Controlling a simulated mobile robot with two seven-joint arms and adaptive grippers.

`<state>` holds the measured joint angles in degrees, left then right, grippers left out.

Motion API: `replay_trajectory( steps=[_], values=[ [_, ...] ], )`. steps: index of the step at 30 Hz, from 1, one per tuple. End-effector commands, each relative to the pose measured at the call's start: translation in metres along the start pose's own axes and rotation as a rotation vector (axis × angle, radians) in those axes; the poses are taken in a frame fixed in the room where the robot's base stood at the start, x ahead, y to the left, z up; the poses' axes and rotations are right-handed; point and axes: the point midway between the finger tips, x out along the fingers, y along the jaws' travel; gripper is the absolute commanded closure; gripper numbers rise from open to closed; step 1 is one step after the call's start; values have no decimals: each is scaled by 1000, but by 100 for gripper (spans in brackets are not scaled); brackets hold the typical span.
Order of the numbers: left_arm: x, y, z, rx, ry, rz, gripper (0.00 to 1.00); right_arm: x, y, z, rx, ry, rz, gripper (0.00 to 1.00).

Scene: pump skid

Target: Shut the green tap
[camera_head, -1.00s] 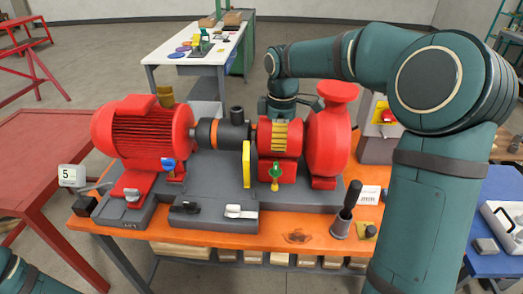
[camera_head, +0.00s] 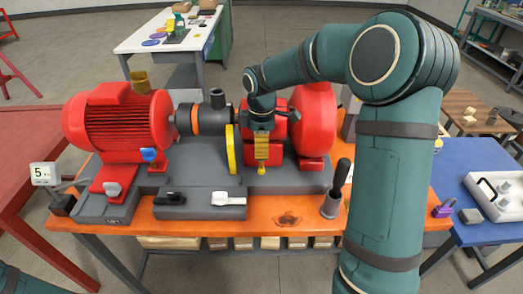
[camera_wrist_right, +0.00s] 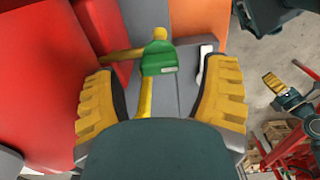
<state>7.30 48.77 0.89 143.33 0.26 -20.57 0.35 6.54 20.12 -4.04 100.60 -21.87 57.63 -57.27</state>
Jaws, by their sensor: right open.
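The green tap (camera_wrist_right: 159,60) shows in the right wrist view, a small green handle on a yellow pipe by the red pump body. In the head view my right gripper and arm hide it. My right gripper (camera_head: 262,165) points down in front of the red pump housing. In the wrist view the same gripper (camera_wrist_right: 162,75) is open, with one yellow finger on each side of the handle and nothing held. I cannot tell whether a finger touches it. My left gripper (camera_wrist_right: 274,84) shows small at the right of the wrist view; its jaw state is unclear.
The red motor (camera_head: 118,122) and yellow disc (camera_head: 231,149) stand left of my right gripper. A grey-and-white switch box (camera_head: 229,198) lies below it. A black-handled tool (camera_head: 337,190) stands to the right on the orange table (camera_head: 285,220).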

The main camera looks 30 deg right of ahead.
Motion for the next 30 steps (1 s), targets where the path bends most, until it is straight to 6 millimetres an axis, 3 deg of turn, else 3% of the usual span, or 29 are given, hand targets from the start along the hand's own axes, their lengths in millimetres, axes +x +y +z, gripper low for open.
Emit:
replay_trajectory(
  steps=[6, 15, 16, 21, 22, 30],
  values=[
    [3, -1, 1, 1, -3, 0, 56, 17, 0, 0, 1, 0, 0, 27],
    [3, -1, 1, 1, -3, 0, 56, 19, 0, 0, 1, 1, 1, 27],
    [3, -1, 1, 1, -3, 0, 56, 19, 0, 0, 1, 1, 1, 29],
    [3, -1, 1, 1, -3, 0, 56, 18, 0, 0, 1, 1, 1, 89],
    [3, -1, 1, 1, -3, 0, 56, 18, 0, 0, 1, 1, 1, 94],
    [3, -1, 1, 1, -2, 0, 56, 19, 0, 0, 4, 0, 0, 95]
  ],
)
